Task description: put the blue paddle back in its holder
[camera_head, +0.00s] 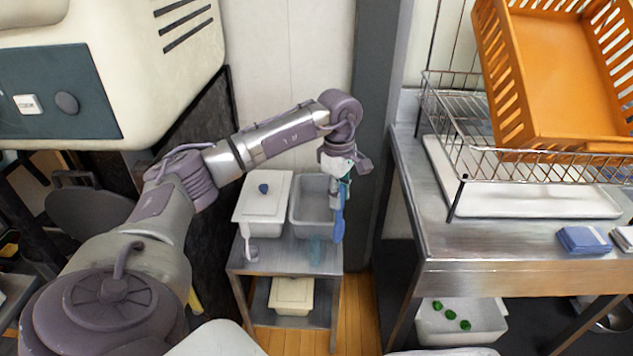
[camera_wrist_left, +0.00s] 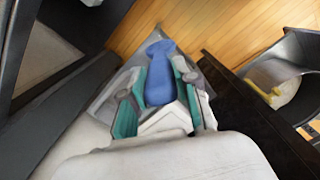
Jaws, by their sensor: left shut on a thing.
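My left gripper (camera_head: 340,178) is shut on the blue paddle (camera_head: 339,222), which hangs down in front of the right side of a small metal cart. In the left wrist view the paddle (camera_wrist_left: 158,72) lies between the two teal-padded fingers of the gripper (camera_wrist_left: 159,80). A pale teal, see-through piece (camera_head: 317,248) is at the cart's front, left of and below the paddle; I cannot tell whether it is the holder. The paddle appears apart from it. My right gripper is not in view.
The cart top (camera_head: 275,252) bears a lidded white container (camera_head: 264,215) and a grey bin (camera_head: 314,205). A white ladle (camera_head: 248,245) hangs at its front left. A steel table (camera_head: 500,245) with a wire rack (camera_head: 480,130) and orange basket (camera_head: 570,75) stands to the right.

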